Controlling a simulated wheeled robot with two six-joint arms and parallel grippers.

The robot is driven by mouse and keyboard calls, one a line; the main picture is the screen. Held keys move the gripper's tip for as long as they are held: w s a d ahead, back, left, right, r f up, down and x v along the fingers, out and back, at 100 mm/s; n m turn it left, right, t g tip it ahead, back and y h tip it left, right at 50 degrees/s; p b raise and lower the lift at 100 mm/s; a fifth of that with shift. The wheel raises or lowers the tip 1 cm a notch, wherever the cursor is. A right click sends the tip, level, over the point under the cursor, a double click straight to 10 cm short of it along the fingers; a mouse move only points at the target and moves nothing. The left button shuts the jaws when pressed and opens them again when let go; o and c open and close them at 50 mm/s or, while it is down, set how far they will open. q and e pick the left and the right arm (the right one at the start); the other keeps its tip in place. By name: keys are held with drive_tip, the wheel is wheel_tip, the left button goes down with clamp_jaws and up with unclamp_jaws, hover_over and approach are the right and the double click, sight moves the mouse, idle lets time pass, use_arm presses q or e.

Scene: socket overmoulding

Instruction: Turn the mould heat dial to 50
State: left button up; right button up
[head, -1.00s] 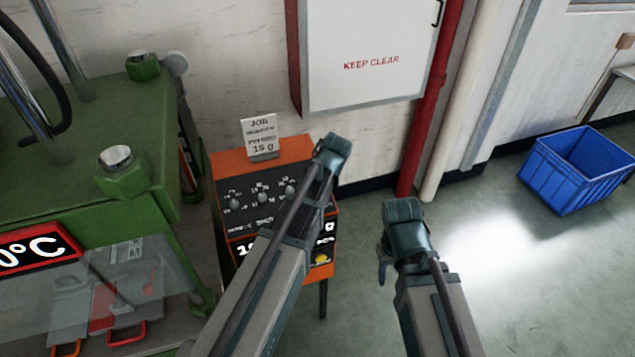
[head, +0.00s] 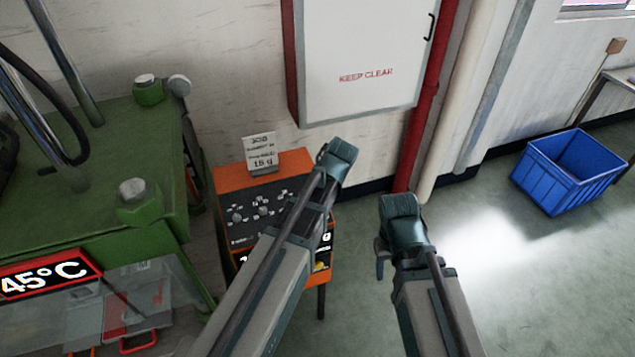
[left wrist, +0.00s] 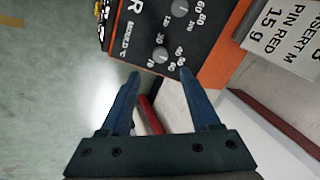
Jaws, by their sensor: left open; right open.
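The orange control box (head: 230,179) has a black panel with several grey knobs and stands below the left arm in the head view. In the left wrist view, a grey dial (left wrist: 161,55) with a numbered scale sits beside small lettering that seems to read mould °C. My left gripper (left wrist: 160,75) is open and empty, its two blue fingers pointing toward this dial and apart from each other. Its fingers are hidden in the head view. My right gripper (head: 382,262) is open over the floor, right of the box, and partly hidden by its wrist.
A green press (head: 60,195) with a 45°C display (head: 45,277) stands at the left. A job card (head: 260,155) stands on the box. A white wall cabinet (head: 360,50) is behind, beside a red pipe (head: 421,120). A blue crate (head: 568,180) lies right on open floor.

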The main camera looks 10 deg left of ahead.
use_arm(q)
drive_tip(key=p+v, duration=0.3)
drive_tip(key=v, duration=0.2)
use_arm(e)
wheel_tip(320, 180, up, 4)
drive_tip(key=shift+r, duration=0.25)
use_arm(q)
drive_tip(key=s+d+f+n+g+h+b, duration=0.1)
drive_tip(key=s+d+f, duration=0.3)
drive_tip(key=s, duration=0.5)
drive_tip(key=s+d+f+g+h+b, duration=0.1)
drive_tip(key=s+d+f+g+b, duration=0.2)
drive_tip(key=s, duration=0.7)
drive_tip(key=shift+d+f+n+b, duration=0.45)
drive_tip(key=shift+d+b, duration=0.35)
drive_tip(key=shift+d, duration=0.25)
use_arm(e)
wheel_tip(320, 180, down, 6)
